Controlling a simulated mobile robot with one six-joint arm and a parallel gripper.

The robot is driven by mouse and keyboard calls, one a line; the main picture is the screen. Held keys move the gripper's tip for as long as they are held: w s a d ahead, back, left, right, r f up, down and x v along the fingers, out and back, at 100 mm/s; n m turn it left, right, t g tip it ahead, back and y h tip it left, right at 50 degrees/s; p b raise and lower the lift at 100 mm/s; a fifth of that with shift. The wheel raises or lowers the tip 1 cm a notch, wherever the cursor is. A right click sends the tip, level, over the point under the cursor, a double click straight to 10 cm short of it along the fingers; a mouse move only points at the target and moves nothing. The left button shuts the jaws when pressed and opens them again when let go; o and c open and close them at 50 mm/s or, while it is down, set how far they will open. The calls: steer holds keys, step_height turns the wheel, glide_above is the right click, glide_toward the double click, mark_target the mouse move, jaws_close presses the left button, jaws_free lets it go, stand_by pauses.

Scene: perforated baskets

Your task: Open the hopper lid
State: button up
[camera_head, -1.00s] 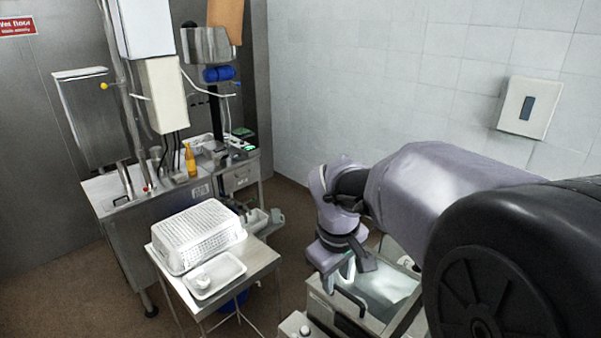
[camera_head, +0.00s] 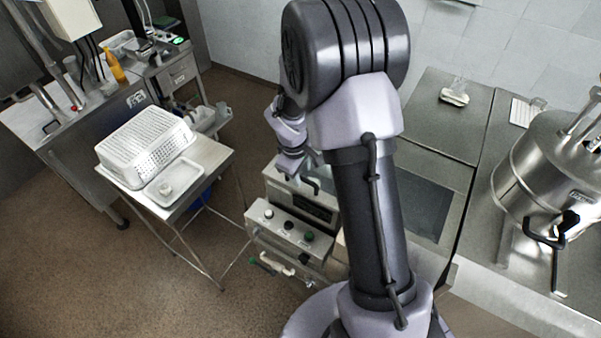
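A steel unit with a knob panel (camera_head: 290,236) stands low in the middle, and a dark bar handle (camera_head: 312,184) shows at its upper edge. This looks like the hopper, but my arm hides most of its top, so I cannot tell how its lid stands. My gripper (camera_head: 289,171) points down beside the handle at the unit's left rear. Its fingers are small and partly hidden. I cannot tell whether they touch the handle or are open or shut.
A white perforated basket (camera_head: 145,139) and a white tray (camera_head: 172,180) sit on a small steel table (camera_head: 213,155) at left. A steel counter (camera_head: 437,125) runs behind my arm. A round steel vessel (camera_head: 545,165) with black handles stands at right. Brown floor is clear at lower left.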

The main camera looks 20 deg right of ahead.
steer(key=shift+w+f, duration=0.2)
steer(key=shift+f, duration=0.35)
jaws_close()
stand_by(1.0)
